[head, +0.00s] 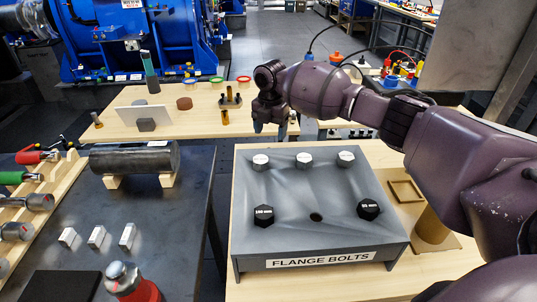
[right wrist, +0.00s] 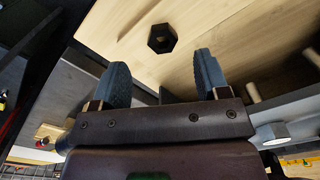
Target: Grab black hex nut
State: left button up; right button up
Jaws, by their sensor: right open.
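A black hex nut (right wrist: 162,38) with a round hole lies flat on a light wood surface in the right wrist view. It sits ahead of and between the fingers of my right gripper (right wrist: 161,63), apart from both. These blue-grey fingers are spread with nothing between them. In the head view my right gripper (head: 270,127) points down beyond the flange bolts box, near the back wooden table. I cannot make out this nut in the head view. My left gripper is not in view.
The grey flange bolts box (head: 318,228) carries two black hex pieces (head: 263,215) (head: 368,209) and several silver ones. A dark cylinder (head: 135,158) lies on wooden supports at the left. A peg holder (head: 230,100) stands left of the gripper on the back table (head: 195,122).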

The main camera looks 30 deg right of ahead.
notch_tip(320, 180, down, 2)
notch_tip(320, 180, down, 5)
jog(key=shift+s+r+b, duration=0.1)
jog(key=shift+r+b, duration=0.1)
jog(key=shift+b, duration=0.1)
jog(key=c, duration=1.1)
jog(key=shift+o, duration=0.2)
jog(key=shift+r, duration=0.2)
